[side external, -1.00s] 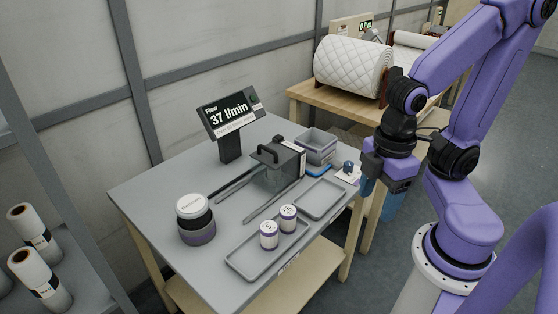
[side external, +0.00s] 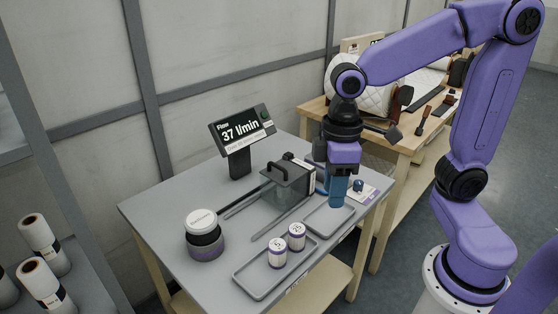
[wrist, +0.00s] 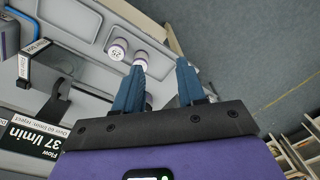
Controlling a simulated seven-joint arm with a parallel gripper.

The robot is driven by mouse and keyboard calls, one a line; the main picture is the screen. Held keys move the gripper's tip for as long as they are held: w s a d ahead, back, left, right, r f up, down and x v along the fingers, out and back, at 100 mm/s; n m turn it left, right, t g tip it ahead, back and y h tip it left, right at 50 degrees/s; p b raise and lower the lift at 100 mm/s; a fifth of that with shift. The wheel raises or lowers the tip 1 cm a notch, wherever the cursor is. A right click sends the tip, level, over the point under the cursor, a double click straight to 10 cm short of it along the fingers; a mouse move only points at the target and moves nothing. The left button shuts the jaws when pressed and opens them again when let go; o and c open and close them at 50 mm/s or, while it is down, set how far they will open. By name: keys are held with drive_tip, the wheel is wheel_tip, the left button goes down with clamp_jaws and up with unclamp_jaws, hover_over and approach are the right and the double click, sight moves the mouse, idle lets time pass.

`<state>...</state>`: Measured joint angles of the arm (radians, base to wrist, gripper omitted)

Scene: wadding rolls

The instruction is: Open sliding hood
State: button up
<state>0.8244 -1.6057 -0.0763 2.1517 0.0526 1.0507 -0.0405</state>
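The sliding hood (side external: 290,193) is a smoky see-through box with a black handle (side external: 275,168) on top. It sits at the back-right end of two dark rails (side external: 248,202) on the grey table. My gripper (side external: 337,204) points down to the right of the hood, above the small tray, apart from the handle. In the wrist view its two blue fingers (wrist: 160,68) stand apart with nothing clearly held between them. A dark handle-like part (wrist: 55,100) shows at the left there; I cannot tell for sure that it is the hood's.
A flow display (side external: 242,130) stands behind the rails. A white-lidded round container (side external: 203,220) is at the left. Two white cans (side external: 277,252) stand in the front tray (side external: 250,282).

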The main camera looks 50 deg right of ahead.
drive_tip(key=w+d+r+m, duration=0.1)
drive_tip(key=w+r+m, duration=0.15)
drive_tip(key=w, duration=0.85)
drive_tip(key=m+y, duration=0.1)
drive_tip(key=m, duration=0.4)
hover_over(284, 180)
drive_tip(key=a, duration=0.3)
drive_tip(key=w+d+m, duration=0.2)
drive_tip(key=w+d, duration=0.2)
drive_tip(key=d, duration=0.4)
drive_tip(key=shift+y, duration=0.3)
drive_tip(key=a+f, duration=0.1)
drive_tip(key=f, duration=0.4)
drive_tip(key=a+f, duration=0.1)
drive_tip(key=f, duration=0.5)
drive_tip(key=a+f, duration=0.1)
drive_tip(key=f, duration=0.4)
drive_tip(key=shift+s+a+f, duration=0.2)
drive_tip(key=shift+s+a, duration=0.05)
drive_tip(key=shift+a, duration=0.15)
clamp_jaws()
